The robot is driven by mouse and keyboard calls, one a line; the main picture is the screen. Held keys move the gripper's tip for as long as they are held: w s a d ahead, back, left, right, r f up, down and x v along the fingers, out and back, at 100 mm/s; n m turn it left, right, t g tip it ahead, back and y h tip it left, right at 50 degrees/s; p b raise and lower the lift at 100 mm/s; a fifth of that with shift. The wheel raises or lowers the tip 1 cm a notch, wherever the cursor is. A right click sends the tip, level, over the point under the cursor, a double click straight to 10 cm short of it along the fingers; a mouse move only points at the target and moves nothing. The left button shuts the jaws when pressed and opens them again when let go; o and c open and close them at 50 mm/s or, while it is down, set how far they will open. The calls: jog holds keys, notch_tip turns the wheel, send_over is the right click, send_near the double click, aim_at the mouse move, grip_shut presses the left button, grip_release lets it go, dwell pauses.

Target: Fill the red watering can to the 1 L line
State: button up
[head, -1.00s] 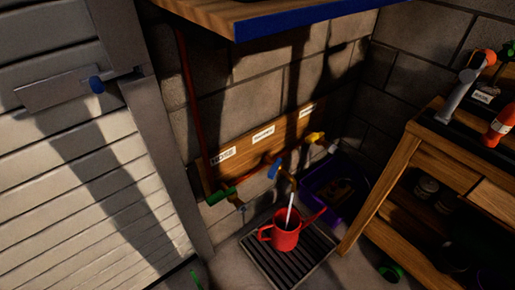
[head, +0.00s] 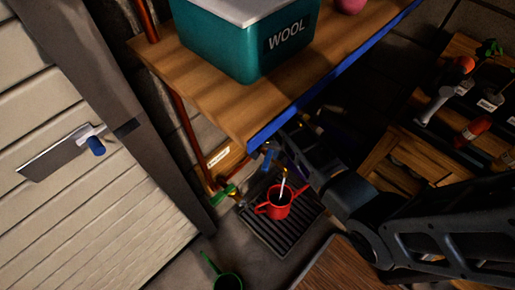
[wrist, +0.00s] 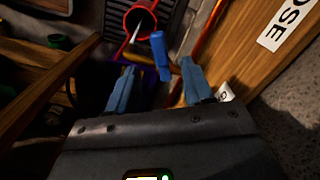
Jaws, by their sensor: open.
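The red watering can (head: 279,204) stands upright on the dark slatted drain grate (head: 262,232). A pale stream of water (head: 283,182) runs from the brass tap into its open top. I cannot read the 1 L line or the water level. The tap's blue lever (head: 268,158) shows in the head view, and also in the wrist view (wrist: 159,55). My gripper (wrist: 158,68) is open, with its two fingers on either side of the lever; I see no clear contact. In the wrist view the can (wrist: 139,22) lies beyond the lever.
A wooden shelf (head: 205,58) with a teal WOOL box (head: 235,50) overhangs the taps. A green valve handle (head: 224,195) is left of the blue lever. A wooden bench (head: 385,160) stands right. A green can (head: 225,279) is on the floor.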

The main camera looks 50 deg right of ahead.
aim_at(266, 162)
jog(key=shift+w+d, duration=0.15)
jog(key=shift+d, duration=0.1)
notch_tip(266, 162, down, 8)
jog(key=shift+r+b, duration=0.25)
jog(key=shift+b, duration=0.35)
grip_shut()
